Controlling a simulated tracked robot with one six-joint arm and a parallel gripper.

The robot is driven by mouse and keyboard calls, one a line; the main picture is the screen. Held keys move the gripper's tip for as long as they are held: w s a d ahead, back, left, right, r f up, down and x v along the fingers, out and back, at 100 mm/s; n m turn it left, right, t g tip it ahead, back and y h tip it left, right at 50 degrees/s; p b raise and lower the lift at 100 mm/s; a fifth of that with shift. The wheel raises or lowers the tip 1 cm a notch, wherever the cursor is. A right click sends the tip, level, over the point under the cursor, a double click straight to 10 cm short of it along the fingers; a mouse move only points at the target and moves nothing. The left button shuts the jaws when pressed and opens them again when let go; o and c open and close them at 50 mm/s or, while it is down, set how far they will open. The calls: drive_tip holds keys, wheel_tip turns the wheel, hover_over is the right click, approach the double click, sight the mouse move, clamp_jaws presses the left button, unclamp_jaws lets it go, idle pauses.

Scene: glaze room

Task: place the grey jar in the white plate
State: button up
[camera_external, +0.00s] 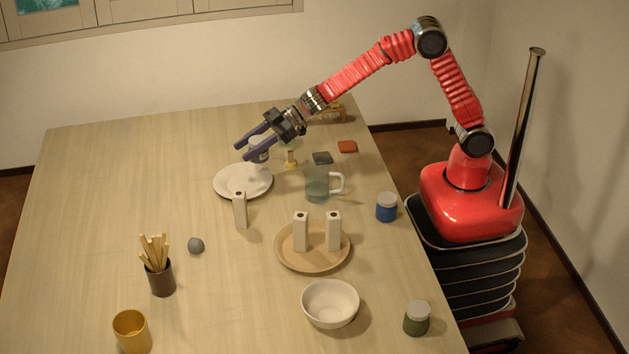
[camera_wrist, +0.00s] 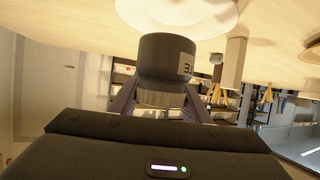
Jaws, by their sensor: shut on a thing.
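The grey jar (camera_external: 259,153) is between the two purple fingers of my gripper (camera_external: 241,152), which is shut on it. In the wrist view the dark jar (camera_wrist: 165,57) hangs between the fingers, with a pale label marked with dark letters at its side and a lighter end towards my palm. The white plate (camera_external: 243,182) lies flat on the table. In the external view the jar is at the plate's far edge, seemingly above table height; the exact gap is unclear. In the wrist view the plate (camera_wrist: 190,12) is just beyond the jar's end. The plate looks empty.
A white bottle-like block (camera_external: 240,211) stands at the plate's near edge. A glass mug (camera_external: 317,187) and small yellow-based item (camera_external: 290,163) are to its right. A wooden tray (camera_external: 289,263) bears two similar white blocks.

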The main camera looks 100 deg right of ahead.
drive_tip(key=shift+f, duration=1.85)
drive_tip(key=shift+f, duration=0.6)
drive_tip(key=o, duration=1.2)
drive_tip(key=shift+r, duration=0.65)
drive_tip(key=shift+v, duration=6)
